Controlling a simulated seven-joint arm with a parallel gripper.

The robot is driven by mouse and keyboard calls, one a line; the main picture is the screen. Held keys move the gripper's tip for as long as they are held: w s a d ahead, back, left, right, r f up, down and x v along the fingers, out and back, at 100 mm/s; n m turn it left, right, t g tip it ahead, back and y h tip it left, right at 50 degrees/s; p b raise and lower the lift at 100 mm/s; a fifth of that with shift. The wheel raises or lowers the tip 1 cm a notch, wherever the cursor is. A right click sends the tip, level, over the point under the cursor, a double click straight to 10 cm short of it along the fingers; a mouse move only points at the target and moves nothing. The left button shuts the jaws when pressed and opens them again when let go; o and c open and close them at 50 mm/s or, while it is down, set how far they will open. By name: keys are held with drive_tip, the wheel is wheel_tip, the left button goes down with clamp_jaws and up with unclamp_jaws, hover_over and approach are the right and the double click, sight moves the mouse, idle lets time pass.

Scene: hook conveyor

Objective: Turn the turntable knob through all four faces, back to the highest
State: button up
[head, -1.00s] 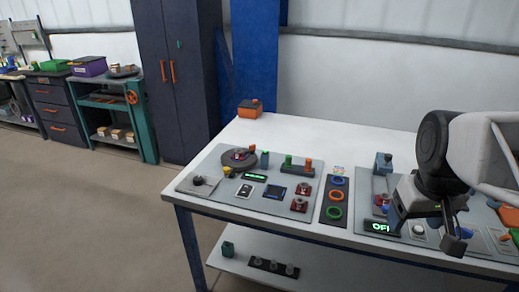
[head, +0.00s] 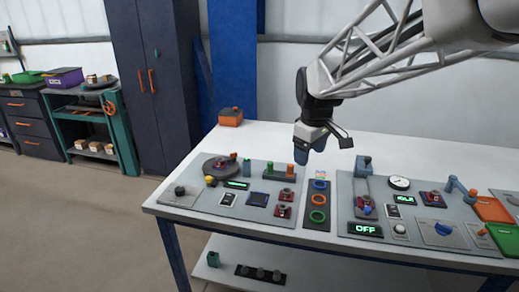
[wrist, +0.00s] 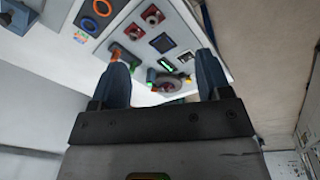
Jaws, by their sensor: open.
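The turntable (head: 210,172) is a dark grey round disc at the back left of the left panel, with small coloured parts on it. A small yellow part (head: 211,181) sits at its front edge. A dark knob (head: 180,190) stands on a plate left of it. I cannot tell which of these is the turntable knob. In the wrist view the turntable (wrist: 170,90) shows small between the fingers, at a distance. My gripper (head: 309,150) is open and empty, above the table behind the ring strip, right of the turntable and apart from it.
A green post (head: 247,168) stands right beside the turntable, and a block with green and orange pegs (head: 280,172) lies between it and my gripper. A black strip with coloured rings (head: 318,202) is further right. An orange box (head: 230,117) sits at the back left corner.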

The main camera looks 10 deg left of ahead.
drive_tip(key=w+a+f+n, duration=0.4)
drive_tip(key=w+a, duration=0.4)
drive_tip(key=a, duration=0.5)
drive_tip(key=n+g, duration=0.1)
drive_tip(key=n, duration=1)
hover_over(179, 188)
drive_tip(key=f, duration=2)
drive_tip(key=shift+d, duration=0.35)
drive_tip(key=shift+s+a+f, duration=0.1)
drive_tip(key=shift+a+f, duration=0.1)
drive_tip(key=shift+f, duration=0.05)
drive_tip(key=shift+f, duration=3.9)
drive_tip(key=shift+c, duration=0.5)
